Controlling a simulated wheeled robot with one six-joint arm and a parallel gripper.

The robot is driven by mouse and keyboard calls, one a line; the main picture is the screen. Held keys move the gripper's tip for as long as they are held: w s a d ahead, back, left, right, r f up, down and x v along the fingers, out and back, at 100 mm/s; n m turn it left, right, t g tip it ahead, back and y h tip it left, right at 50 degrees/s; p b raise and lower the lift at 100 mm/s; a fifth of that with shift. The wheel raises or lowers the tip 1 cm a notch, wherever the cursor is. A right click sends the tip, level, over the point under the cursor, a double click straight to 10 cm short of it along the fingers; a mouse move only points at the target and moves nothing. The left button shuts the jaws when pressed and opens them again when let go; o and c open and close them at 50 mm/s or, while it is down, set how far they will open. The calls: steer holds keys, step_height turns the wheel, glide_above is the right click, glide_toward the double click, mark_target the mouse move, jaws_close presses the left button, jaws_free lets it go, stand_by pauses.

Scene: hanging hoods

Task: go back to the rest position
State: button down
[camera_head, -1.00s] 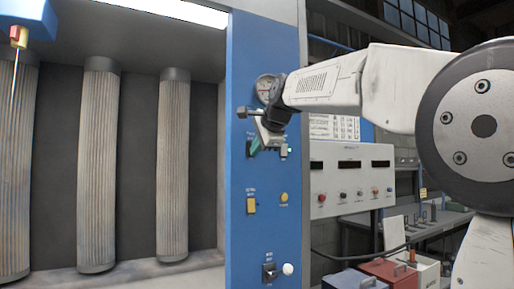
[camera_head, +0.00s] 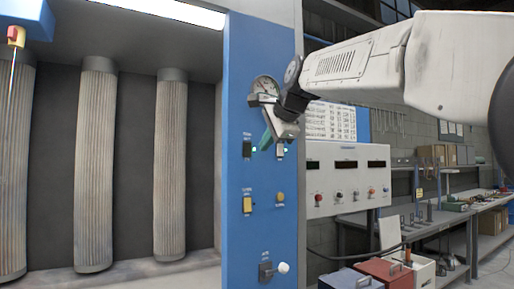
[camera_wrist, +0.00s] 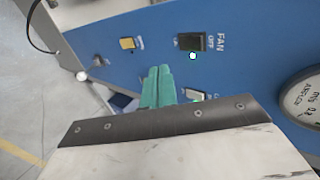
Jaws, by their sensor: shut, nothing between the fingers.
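My gripper (camera_head: 266,143) is in front of the blue control panel (camera_head: 236,205) in the head view, near its upper part. Its green fingers (camera_wrist: 158,87) are together and empty in the wrist view. A black fan switch (camera_wrist: 191,42) labelled FAN OFF sits beyond the fingertips with a small lit green-white lamp beside it. A round gauge (camera_head: 265,87) is partly hidden behind my wrist; it also shows at the right edge of the wrist view (camera_wrist: 303,103). I cannot tell whether the fingers touch the panel.
A hood with tall pleated filter cylinders (camera_head: 97,165) stands at the left. A white box with displays (camera_head: 348,178) is right of the panel. Red (camera_head: 385,272) and blue boxes stand below it. Workbenches (camera_head: 440,225) line the back right.

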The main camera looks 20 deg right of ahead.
steer(key=s+r, duration=0.2)
steer(key=s, duration=0.4)
steer(key=s+a+f+n+g, duration=0.1)
steer(key=s+f+n+g, duration=0.2)
steer(key=f, duration=0.6)
steer(key=s+a+f+n+g, duration=0.1)
steer(key=s+f+n+g, duration=0.1)
steer(key=s+f+n, duration=0.5)
steer(key=s+a+f+n+g, duration=0.2)
steer(key=s+f+n, duration=0.1)
steer(key=s+f, duration=0.6)
steer(key=s+a+f+n+g, duration=0.2)
steer(key=s+f+n, duration=0.2)
steer(key=s+f, duration=0.5)
step_height(320, 180, down, 7)
steer(key=shift+s+a+r+g+h, duration=0.2)
steer(key=shift+s+a+g+h, duration=0.05)
steer(key=shift+g+h, duration=0.05)
steer(key=shift+a, duration=0.1)
